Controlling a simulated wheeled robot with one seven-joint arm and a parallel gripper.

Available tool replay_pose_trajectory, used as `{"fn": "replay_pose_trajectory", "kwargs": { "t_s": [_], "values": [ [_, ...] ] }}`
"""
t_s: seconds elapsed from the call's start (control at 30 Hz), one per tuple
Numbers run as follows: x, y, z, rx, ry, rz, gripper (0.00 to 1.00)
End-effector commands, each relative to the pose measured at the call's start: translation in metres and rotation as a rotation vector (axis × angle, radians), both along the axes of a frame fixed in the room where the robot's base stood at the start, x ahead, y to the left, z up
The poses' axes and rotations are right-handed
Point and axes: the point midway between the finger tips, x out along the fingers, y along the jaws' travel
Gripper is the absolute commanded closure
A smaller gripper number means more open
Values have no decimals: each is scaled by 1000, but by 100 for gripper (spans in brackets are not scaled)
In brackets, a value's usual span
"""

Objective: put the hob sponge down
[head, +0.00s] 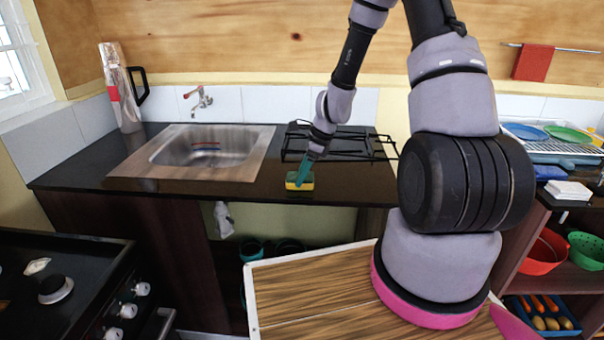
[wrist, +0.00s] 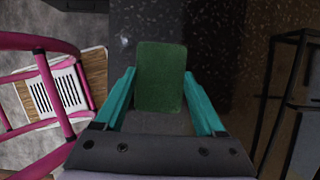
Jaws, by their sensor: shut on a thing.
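The hob sponge (head: 300,181) is yellow with a green top. The black hob grate (head: 340,143) is just behind and to the right of the sponge.
A steel sink (head: 200,150) is set into the counter on the left, with a tap (head: 199,100) behind it. A dish rack with plates (head: 552,147) is on the right. Dark counter lies bare around the sponge.

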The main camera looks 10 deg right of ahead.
Motion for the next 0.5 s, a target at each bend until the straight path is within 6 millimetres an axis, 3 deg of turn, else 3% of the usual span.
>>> {"fn": "replay_pose_trajectory", "kwargs": {
  "t_s": [0.03,0.07,0.1,0.37,0.5],
  "values": [
    [0,0,-2,0,1,-1,98],
    [0,0,-1,0,0,0,17],
    [0,0,-1,0,0,0,1],
    [0,0,0,0,0,0,0],
    [0,-4,11,-2,-2,0,0]
  ]
}}
